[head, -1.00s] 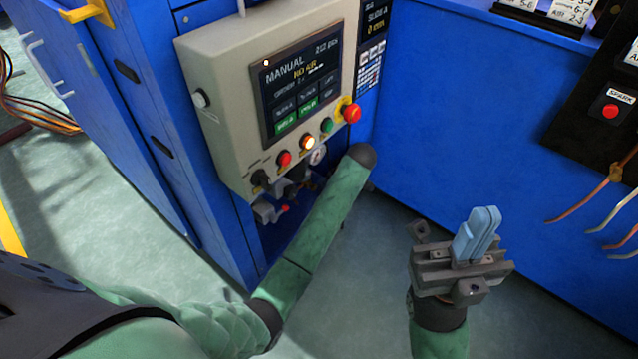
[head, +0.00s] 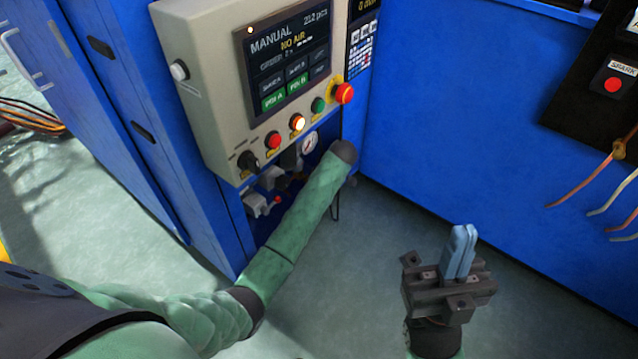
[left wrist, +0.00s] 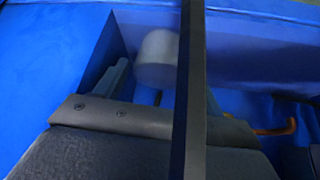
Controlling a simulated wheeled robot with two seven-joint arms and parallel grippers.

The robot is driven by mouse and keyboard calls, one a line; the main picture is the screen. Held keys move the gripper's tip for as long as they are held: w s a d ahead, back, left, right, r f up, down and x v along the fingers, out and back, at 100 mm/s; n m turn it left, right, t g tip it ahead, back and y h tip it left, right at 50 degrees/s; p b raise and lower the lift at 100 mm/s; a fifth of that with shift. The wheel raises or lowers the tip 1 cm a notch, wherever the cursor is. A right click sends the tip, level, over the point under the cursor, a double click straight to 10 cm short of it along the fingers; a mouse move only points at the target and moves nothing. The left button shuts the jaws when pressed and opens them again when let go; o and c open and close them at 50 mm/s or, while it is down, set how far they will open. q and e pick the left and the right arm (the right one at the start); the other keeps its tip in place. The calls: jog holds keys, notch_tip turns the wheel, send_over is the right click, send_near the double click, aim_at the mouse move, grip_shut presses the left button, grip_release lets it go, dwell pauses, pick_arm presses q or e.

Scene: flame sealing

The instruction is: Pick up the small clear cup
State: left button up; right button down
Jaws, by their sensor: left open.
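In the left wrist view a small, pale, blurred cup-like thing (left wrist: 155,58) shows beyond my left gripper (left wrist: 165,85), beside its left finger. I take it for the small clear cup, but cannot be sure. A dark upright bar (left wrist: 190,90) crosses the view and hides part of the gripper. The left gripper is open, and no hold on the cup shows. In the head view my left forearm reaches to the front of the control cabinet, and its gripper is hidden. My right gripper (head: 461,252) has its pale blue fingers together, empty, over the floor at lower right.
The beige control panel (head: 205,100) with a screen, buttons and a red emergency knob (head: 344,93) stands above my left arm. A gauge (head: 310,142) and fittings (head: 262,200) sit under it. A blue wall (head: 460,110) is at right, with loose wires (head: 590,185).

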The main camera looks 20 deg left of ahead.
pick_arm(q)
jog(key=c, duration=0.7)
jog(key=shift+r, duration=0.15)
